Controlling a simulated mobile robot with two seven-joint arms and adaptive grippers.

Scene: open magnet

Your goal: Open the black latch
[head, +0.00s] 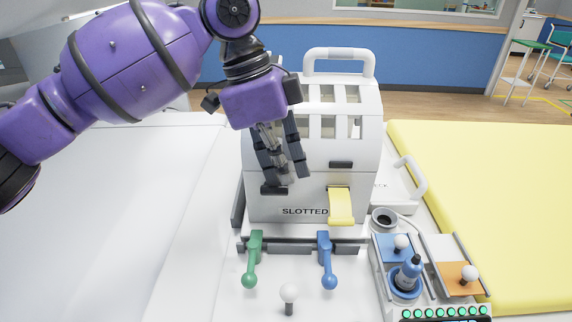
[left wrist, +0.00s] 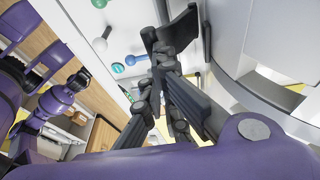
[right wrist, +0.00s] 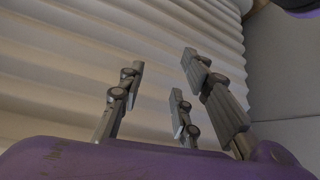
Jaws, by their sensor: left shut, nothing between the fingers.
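The white case (head: 310,195) marked SLOTTED stands upright with a handle on top. The black latch (head: 273,190) is on its front left; its lower end shows beside my fingers, which hide its upper part. In the left wrist view a broad black piece (left wrist: 180,30), probably this latch, lies at the fingertips. My left gripper (head: 291,177) is shut and empty, fingers down, against or just in front of the latch; I cannot tell whether they touch. My right gripper (right wrist: 160,80) is open and empty, away from the case.
A yellow latch (head: 341,207) hangs down on the front right, below a black catch (head: 340,164). Green (head: 253,260) and blue (head: 327,260) levers and a white knob (head: 289,293) stand in front. A control panel (head: 440,313) and yellow mattress (head: 500,200) lie right.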

